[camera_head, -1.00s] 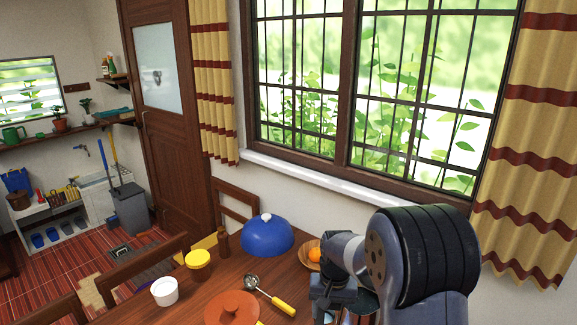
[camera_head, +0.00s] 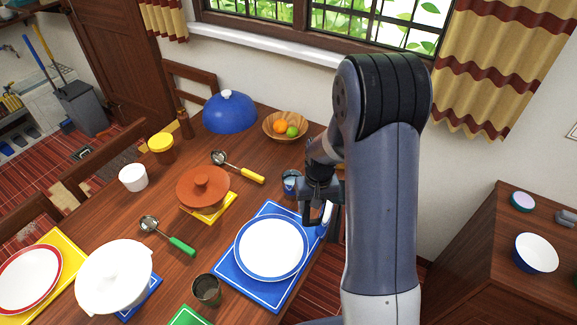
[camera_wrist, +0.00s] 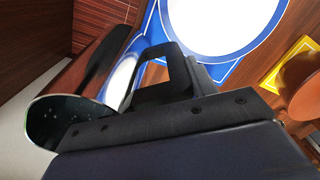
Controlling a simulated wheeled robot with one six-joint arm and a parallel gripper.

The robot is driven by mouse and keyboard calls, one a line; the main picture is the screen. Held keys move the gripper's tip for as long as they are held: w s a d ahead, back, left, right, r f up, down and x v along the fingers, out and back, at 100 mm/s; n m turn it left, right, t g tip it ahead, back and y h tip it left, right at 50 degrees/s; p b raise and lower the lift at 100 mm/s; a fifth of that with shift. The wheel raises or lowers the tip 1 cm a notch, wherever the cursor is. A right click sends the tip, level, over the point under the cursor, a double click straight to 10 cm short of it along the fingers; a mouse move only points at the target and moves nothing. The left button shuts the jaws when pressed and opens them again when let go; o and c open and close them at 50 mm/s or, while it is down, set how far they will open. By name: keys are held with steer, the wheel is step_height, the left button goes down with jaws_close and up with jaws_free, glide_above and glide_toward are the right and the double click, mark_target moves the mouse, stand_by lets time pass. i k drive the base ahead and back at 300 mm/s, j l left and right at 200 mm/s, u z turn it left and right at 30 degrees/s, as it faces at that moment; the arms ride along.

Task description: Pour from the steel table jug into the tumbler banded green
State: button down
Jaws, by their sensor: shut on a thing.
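The steel table jug (camera_wrist: 92,72) fills the left of the wrist view, shiny, with its dark open mouth towards the camera. My gripper (camera_head: 318,192) is shut on the jug, near the right side of the blue placemat. In the head view the jug is mostly hidden by my gripper and arm; a pale, shiny sliver shows below the jaws. A dark, greenish tumbler (camera_head: 206,290) stands near the table's front, left of the blue mat. Another tumbler, bluish (camera_head: 291,182), stands just left of my gripper. I cannot make out a green band on either.
A white plate with a blue rim (camera_head: 270,247) lies on the blue placemat (camera_head: 228,272). Behind are an orange lidded pot (camera_head: 203,187), ladles, a fruit bowl (camera_head: 284,126) and a blue dome (camera_head: 230,113). A white lidded pot (camera_head: 113,276) stands front left.

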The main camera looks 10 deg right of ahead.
mark_target(207, 287)
steer(key=k+l+u, duration=0.3)
steer(key=k+u, duration=0.2)
steer(key=k+l+u, duration=0.15)
steer(key=k+u, duration=0.3)
steer(key=i, duration=1)
steer(key=j+u, duration=0.05)
steer(key=j, duration=0.05)
